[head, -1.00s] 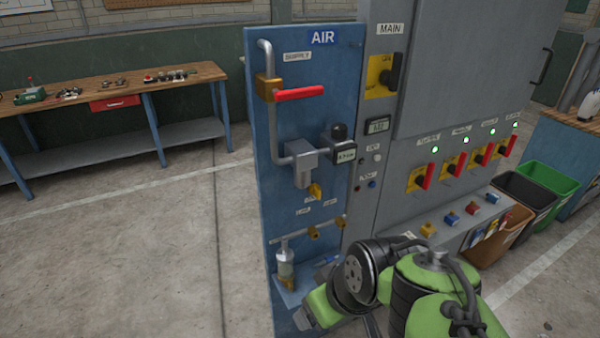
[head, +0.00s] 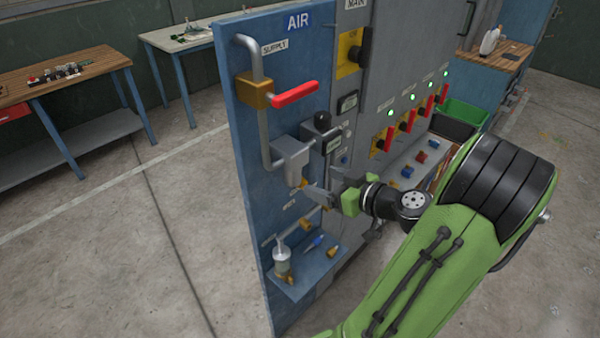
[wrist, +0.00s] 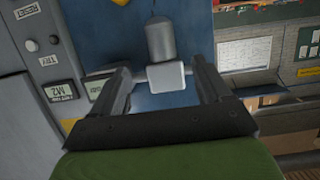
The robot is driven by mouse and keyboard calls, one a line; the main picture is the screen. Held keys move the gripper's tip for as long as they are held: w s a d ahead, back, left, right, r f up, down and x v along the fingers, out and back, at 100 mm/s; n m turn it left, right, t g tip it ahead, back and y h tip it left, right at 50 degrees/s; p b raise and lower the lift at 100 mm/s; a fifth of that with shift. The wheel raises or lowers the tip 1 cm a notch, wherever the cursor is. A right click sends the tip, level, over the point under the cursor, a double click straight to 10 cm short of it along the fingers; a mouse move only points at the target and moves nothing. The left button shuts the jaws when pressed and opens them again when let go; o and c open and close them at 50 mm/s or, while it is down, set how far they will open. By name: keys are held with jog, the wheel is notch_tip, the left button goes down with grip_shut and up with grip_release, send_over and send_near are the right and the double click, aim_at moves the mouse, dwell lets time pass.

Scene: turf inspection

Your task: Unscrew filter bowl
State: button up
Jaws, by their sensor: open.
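The grey filter body (head: 292,152) is fixed to the blue AIR panel (head: 255,200) below the red-handled supply valve. A grey cylindrical bowl hangs under it, partly hard to make out in the head view. The wrist view, which shows the panel upside down, has the bowl (wrist: 160,42) above the pale body block (wrist: 166,76). My gripper (head: 312,195) is open and empty, just right of and below the filter body. In the wrist view the bowl and block lie ahead, between the lines of the two fingers (wrist: 164,92). I see no contact.
The red supply handle (head: 295,94) juts out above the filter. A black-knobbed gauge unit (head: 325,130) sits close on the right. Below, a small shelf (head: 318,272) holds a clear-bodied bottle-like unit (head: 282,262). The floor left of the panel is clear.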

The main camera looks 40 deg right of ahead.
aim_at(295, 176)
jog(key=p+x, duration=0.1)
jog(key=x, duration=1)
jog(key=shift+w+p, duration=0.2)
jog(key=shift+p, duration=0.1)
jog(key=c, duration=1.1)
jog(key=m+h+b, duration=0.2)
jog(key=shift+a+f+h, duration=0.2)
jog(key=shift+h, duration=0.2)
jog(key=m+h, duration=0.1)
jog(key=m+g+h, duration=0.1)
jog(key=shift+r+h, duration=0.2)
jog(key=shift+h, duration=0.2)
jog(key=shift+m+h+p, duration=0.4)
jog(key=shift+m+p, duration=0.1)
jog(key=shift+d, duration=0.15)
jog(key=o, duration=1.2)
